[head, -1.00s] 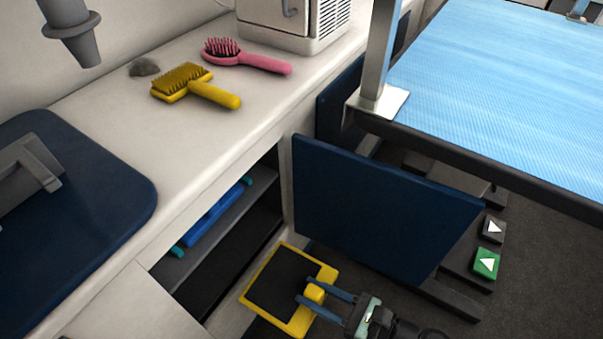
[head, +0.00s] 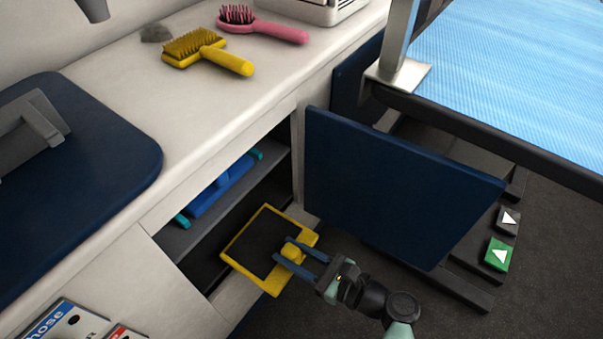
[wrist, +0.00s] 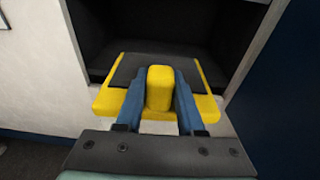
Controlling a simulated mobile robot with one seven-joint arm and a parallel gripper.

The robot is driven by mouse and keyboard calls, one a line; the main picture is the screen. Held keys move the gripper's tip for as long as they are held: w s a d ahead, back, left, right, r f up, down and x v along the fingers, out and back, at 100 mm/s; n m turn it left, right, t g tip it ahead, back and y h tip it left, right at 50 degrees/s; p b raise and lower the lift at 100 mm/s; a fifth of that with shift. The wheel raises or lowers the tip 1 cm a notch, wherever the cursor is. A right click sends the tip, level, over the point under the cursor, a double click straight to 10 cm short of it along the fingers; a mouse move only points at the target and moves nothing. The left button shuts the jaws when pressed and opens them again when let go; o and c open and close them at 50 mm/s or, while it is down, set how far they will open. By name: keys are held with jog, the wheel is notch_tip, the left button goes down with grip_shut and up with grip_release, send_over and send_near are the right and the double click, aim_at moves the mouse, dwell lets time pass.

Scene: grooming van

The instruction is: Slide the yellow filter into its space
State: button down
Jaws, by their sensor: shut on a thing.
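The yellow filter (head: 229,257) is a flat yellow frame with a dark panel and a yellow grip block. My gripper (head: 292,256) is shut on the grip block, one blue finger on each side. In the wrist view the filter (wrist: 103,103) lies flat ahead of my gripper (wrist: 160,100), its far edge at the mouth of a dark compartment. In the head view that space (head: 212,268) is the lower part of the open cabinet, below a grey shelf (head: 187,237). Whether the far edge is inside the opening is hard to tell.
A dark blue cabinet door (head: 395,190) stands open to the right of the opening. A blue object with teal ends (head: 222,187) lies on the shelf. A yellow brush (head: 207,52) and a pink brush (head: 262,27) are on the counter (head: 140,110). Foot pedals (head: 497,253) are on the floor.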

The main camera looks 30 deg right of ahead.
aim_at(266, 241)
jog(key=shift+b+x, duration=1.25)
jog(key=shift+x, duration=1.55)
jog(key=shift+w+a+r, duration=0.1)
jog(key=shift+w+r, duration=0.1)
jog(key=shift+w, duration=0.5)
jog(key=shift+r+b+x, duration=0.2)
jog(key=shift+x, duration=1.4)
jog(key=shift+r+b+x, duration=0.15)
jog(key=shift+b+x, duration=0.1)
jog(key=shift+x, duration=1.3)
jog(key=shift+r+b+x, duration=0.2)
jog(key=shift+x, duration=1.4)
jog(key=shift+w, duration=0.15)
jog(key=shift+f, duration=0.5)
jog(key=shift+c, duration=2.2)
grip_release()
